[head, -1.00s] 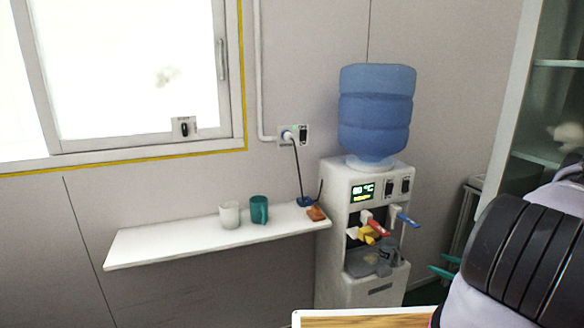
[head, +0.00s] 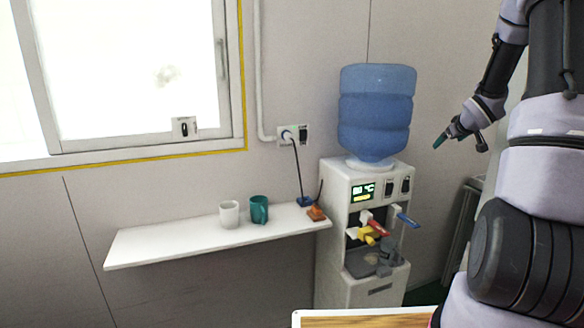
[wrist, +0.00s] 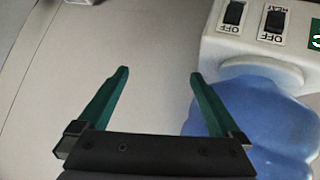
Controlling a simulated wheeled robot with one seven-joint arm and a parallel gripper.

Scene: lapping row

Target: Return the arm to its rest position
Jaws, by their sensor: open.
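My gripper (head: 461,144) is raised to the right of the blue water bottle in the head view, apart from it. My arm comes in from the right edge and folds up and over toward the dispenser. In the wrist view the two green fingers of my gripper (wrist: 159,76) stand wide apart with only plain wall between them. Nothing is held.
The water dispenser (head: 335,222) carries the blue bottle (head: 376,112); the bottle also shows beside the right finger in the wrist view (wrist: 262,120). A shelf (head: 165,244) holds a white mug (head: 229,213) and a teal mug (head: 259,209). A wooden-topped surface (head: 365,321) lies at the bottom.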

